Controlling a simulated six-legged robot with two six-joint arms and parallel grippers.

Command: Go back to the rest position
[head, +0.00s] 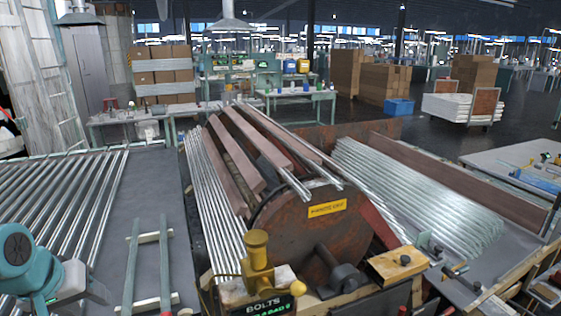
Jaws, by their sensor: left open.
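My left gripper (88,288) is at the lower left, at the end of my teal and grey arm. It is open, with nothing seen between its fingers. It is over the near part of the grey table (150,200), to the left of a small rack (148,270) with two green rails and pale wooden crosspieces. Glass tubes (60,200) lie in parallel rows on this table, behind and beside the gripper. My right gripper does not show.
A machine with a large rusty drum (315,235) and a yellow fitting (257,262) fills the middle. Many tubes (420,195) lie in a bed at the right. The grey table between the left tubes and the machine is mostly bare. Stacked cartons (165,75) stand far behind.

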